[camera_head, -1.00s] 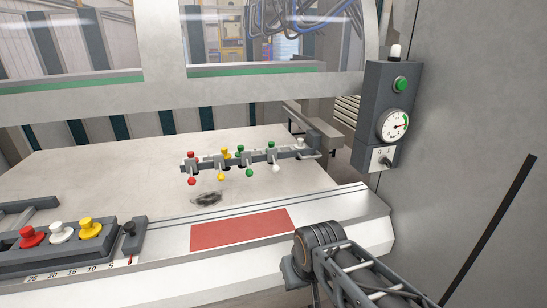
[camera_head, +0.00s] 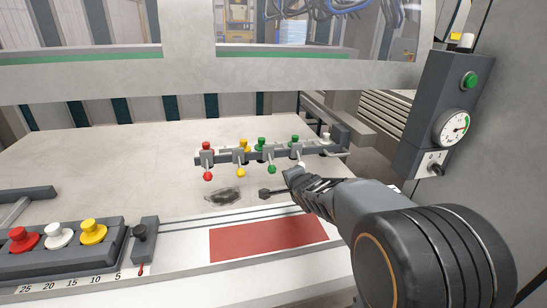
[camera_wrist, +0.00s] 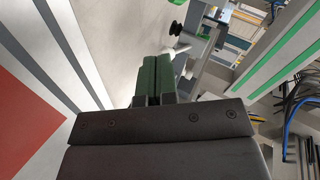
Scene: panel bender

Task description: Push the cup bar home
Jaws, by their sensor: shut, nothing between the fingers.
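The cup bar (camera_head: 225,158) is a grey bar above the pale table, with red, yellow and green knobs along it and coloured ball levers hanging in front. Its right end meets a grey bracket (camera_head: 341,138); any gap there is too small to tell. My gripper (camera_head: 292,176) is shut and empty, in front of the bar's right part near a white ball lever. In the wrist view, its green-padded fingers (camera_wrist: 157,62) are together. Part of the cup bar (camera_wrist: 205,32) shows beyond them, with a white ball lever and a black round part close by.
A red plate (camera_head: 265,238) lies on the front ledge. A rack with red, white and yellow knobs (camera_head: 58,240) stands at the left. A control box (camera_head: 440,115) with a gauge is at the right. A pale beam (camera_head: 190,85) crosses above the table.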

